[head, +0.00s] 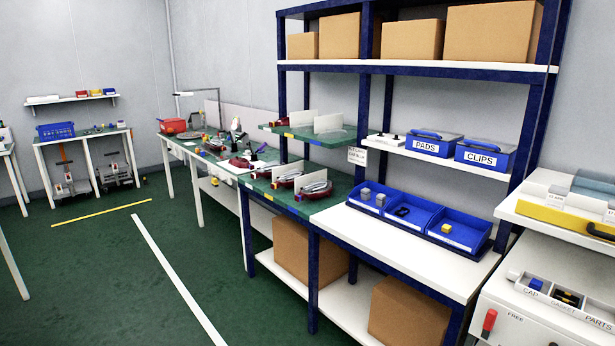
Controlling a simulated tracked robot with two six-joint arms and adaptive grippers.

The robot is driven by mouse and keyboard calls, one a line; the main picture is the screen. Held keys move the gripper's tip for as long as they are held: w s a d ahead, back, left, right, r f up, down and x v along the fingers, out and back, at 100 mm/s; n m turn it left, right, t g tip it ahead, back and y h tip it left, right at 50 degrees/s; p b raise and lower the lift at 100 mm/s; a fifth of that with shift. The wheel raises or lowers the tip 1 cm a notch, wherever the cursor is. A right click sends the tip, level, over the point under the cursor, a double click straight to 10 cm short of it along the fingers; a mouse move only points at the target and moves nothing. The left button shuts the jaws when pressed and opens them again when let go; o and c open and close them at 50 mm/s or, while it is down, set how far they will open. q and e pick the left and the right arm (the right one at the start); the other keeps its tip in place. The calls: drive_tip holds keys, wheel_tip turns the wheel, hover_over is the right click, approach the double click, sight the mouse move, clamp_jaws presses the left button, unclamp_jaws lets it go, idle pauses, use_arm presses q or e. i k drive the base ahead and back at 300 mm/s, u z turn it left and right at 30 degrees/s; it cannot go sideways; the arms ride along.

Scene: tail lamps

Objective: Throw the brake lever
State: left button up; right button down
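A lever with a red grip (489,321) stands upright at the bottom right, at the left part of the front of a white cart (545,325). The word FREE is printed on the white face just right of the lever. The lower end of the lever is close to the picture's bottom edge, and its pivot is hard to make out. Neither of my grippers is in view.
The cart carries a tray (517,274) marked CAP, GASKET and PARTS, and a yellow-fronted drawer (565,222) above. A blue-framed workbench (425,262) with blue bins stands left of it. Cardboard boxes (408,312) sit below. Green floor at left is open.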

sight(491, 314)
drive_tip(key=u, duration=0.05)
drive_tip(key=k, duration=1.2)
drive_tip(key=z, duration=0.75)
drive_tip(key=i, duration=2.2)
drive_tip(key=u, duration=0.65)
drive_tip(key=k, duration=0.75)
drive_tip(key=u, duration=0.25)
drive_tip(key=i, duration=0.15)
drive_tip(key=z, duration=0.1)
